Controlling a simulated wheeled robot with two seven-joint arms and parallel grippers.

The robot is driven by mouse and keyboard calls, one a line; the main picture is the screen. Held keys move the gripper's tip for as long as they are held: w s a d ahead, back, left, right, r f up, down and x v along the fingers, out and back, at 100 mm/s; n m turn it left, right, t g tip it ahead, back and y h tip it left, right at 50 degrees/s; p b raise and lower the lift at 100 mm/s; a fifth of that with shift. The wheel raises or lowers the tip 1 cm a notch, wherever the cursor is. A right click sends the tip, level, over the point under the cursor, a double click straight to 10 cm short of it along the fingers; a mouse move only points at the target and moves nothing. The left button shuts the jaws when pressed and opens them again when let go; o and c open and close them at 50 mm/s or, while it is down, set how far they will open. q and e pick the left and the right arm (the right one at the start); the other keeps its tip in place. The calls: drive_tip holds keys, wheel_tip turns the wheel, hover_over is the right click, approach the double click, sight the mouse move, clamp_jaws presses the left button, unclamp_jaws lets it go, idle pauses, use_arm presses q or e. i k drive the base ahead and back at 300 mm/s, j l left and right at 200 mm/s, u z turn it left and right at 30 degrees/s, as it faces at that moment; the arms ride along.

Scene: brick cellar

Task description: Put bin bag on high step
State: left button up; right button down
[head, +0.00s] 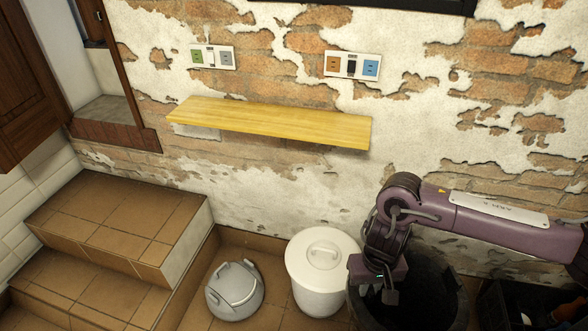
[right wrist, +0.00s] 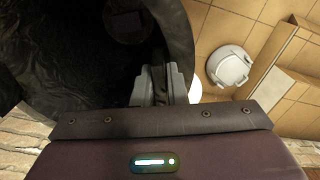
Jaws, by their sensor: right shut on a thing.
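The black bin bag (head: 437,305) stands open on the floor at the lower right of the head view. It fills the upper left of the right wrist view (right wrist: 70,60). My right gripper (head: 388,296) reaches down over its left rim. In the right wrist view its fingers (right wrist: 159,80) are closed on the bag's edge. The high step (head: 125,215) is the upper brown tiled step at the left of the head view, and its top is bare. My left gripper is out of view.
A white lidded bin (head: 321,275) stands just left of the bag. A grey-white round container (head: 235,291) sits between it and the steps. A lower step (head: 90,285) lies in front of the high step. A yellow wooden shelf (head: 270,122) juts from the wall above.

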sight(119, 227)
drive_tip(key=i+j, duration=0.1)
drive_tip(key=j, duration=0.3)
drive_tip(key=i+j+u, duration=0.1)
drive_tip(key=j, duration=0.25)
drive_tip(key=i+j, duration=0.1)
drive_tip(key=j, duration=0.3)
drive_tip(key=i+j+u, duration=0.1)
drive_tip(key=j, duration=0.25)
drive_tip(key=i+j, duration=0.15)
drive_tip(key=j, duration=0.25)
drive_tip(key=i+j, duration=0.15)
drive_tip(key=j, duration=0.25)
drive_tip(key=i+j, duration=0.15)
drive_tip(key=j, duration=0.3)
drive_tip(key=i+j, duration=0.1)
drive_tip(key=j, duration=0.3)
drive_tip(key=i+j, duration=0.15)
drive_tip(key=j, duration=0.25)
drive_tip(key=i+j, duration=0.15)
drive_tip(key=j, duration=0.3)
drive_tip(key=i+j, duration=0.15)
drive_tip(key=j, duration=0.25)
drive_tip(key=i+j, duration=0.15)
drive_tip(key=j, duration=0.25)
